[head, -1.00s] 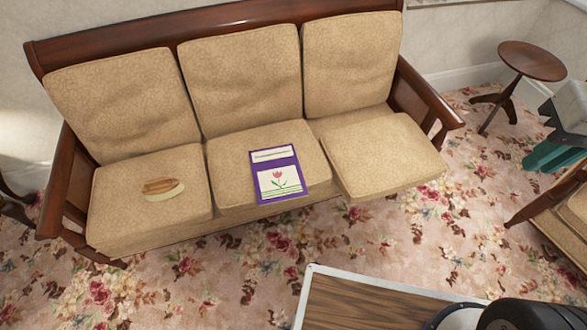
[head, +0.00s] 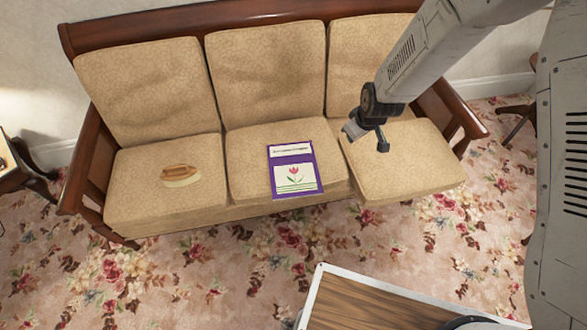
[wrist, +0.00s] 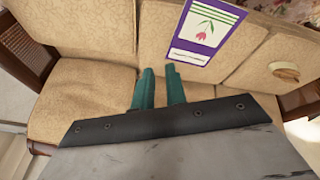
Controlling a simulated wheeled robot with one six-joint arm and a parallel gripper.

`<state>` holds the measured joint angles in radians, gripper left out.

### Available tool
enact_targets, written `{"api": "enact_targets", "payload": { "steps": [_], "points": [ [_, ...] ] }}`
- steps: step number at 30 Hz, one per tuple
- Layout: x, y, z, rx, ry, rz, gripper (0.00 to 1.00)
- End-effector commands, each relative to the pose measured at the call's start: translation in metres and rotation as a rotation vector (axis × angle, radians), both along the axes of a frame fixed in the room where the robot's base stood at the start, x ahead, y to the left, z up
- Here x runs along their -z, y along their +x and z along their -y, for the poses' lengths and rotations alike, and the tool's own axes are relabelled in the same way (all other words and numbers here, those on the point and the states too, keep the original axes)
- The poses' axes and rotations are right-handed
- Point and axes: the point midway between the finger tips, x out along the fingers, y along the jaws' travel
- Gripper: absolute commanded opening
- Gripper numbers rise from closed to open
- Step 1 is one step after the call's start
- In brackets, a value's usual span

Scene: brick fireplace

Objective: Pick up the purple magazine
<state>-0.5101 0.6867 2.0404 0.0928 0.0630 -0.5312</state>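The purple magazine (head: 294,188) lies flat on the front part of the sofa's middle cushion, with a pink tulip on its white cover panel. In the wrist view the magazine (wrist: 209,22) shows at the top, upside down, to the right of the finger tips. My gripper (head: 367,142) is in the air, to the right of the magazine and in front of the right seat cushion in the head view. Its two teal fingers (wrist: 159,70) stand apart with nothing between them. It does not touch the magazine.
The wooden sofa (head: 82,184) has three tan seat cushions; the right one (head: 400,170) juts forward. A brown-and-cream object (head: 181,175), perhaps a brush, lies on the left cushion. A small side table (head: 20,165) stands at the left.

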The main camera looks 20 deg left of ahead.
Motion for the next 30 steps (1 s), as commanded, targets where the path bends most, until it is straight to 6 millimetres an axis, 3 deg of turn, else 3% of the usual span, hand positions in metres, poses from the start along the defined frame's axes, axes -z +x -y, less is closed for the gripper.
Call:
{"api": "enact_targets", "payload": {
  "steps": [1,5,9,12,18,20,22,27,30],
  "points": [
    [0.036,-0.006,-0.015,-0.044,-0.011,0.004,0.14],
    [0.115,-0.02,-0.046,-0.15,-0.023,0.043,0.14],
    [0.2,-0.048,-0.068,-0.264,-0.038,0.091,0.14],
    [0.257,-0.075,-0.076,-0.341,-0.051,0.123,0.14],
    [0.35,-0.128,-0.075,-0.477,-0.071,0.193,0.14],
    [0.372,-0.14,-0.075,-0.525,-0.072,0.245,0.14],
    [0.387,-0.138,-0.084,-0.597,-0.06,0.382,0.14],
    [0.38,-0.118,-0.109,-0.735,-0.06,0.811,0.14],
    [0.368,-0.117,-0.116,-0.783,-0.09,1.056,0.14]
  ]
}}
